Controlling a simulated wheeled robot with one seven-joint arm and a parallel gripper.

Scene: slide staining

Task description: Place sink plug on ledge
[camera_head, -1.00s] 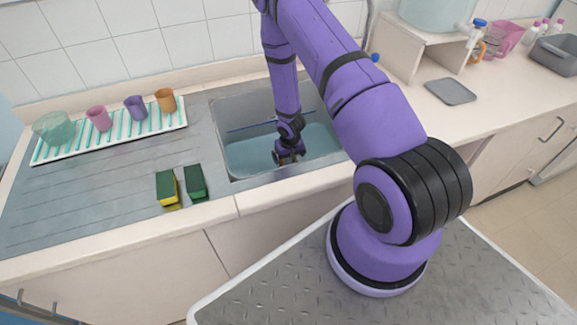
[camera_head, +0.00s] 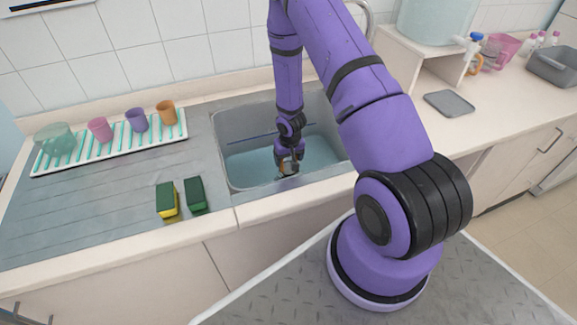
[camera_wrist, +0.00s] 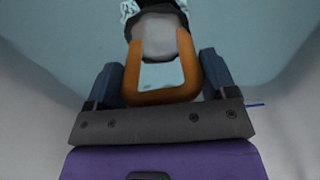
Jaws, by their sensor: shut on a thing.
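My gripper (camera_head: 288,170) is over the water in the sink (camera_head: 232,122), near its front wall. In the wrist view its two blue fingers (camera_wrist: 160,82) are on either side of an orange loop (camera_wrist: 163,97), shut on it. The loop belongs to what looks like the sink plug, with a pale grey rounded part (camera_wrist: 160,38) inside the loop and a dark, glossy piece beyond. The plug's lower part is hidden. The flat sink rim (camera_head: 275,197) runs along the front; I cannot tell which surface is the ledge.
Two green sponges, one with yellow (camera_head: 167,199) and one dark (camera_head: 195,195), lie left of the sink. A drying rack (camera_head: 90,160) with several cups stands at the left. A faucet (camera_head: 370,20) is behind. A grey tray (camera_head: 449,103) lies on the right counter.

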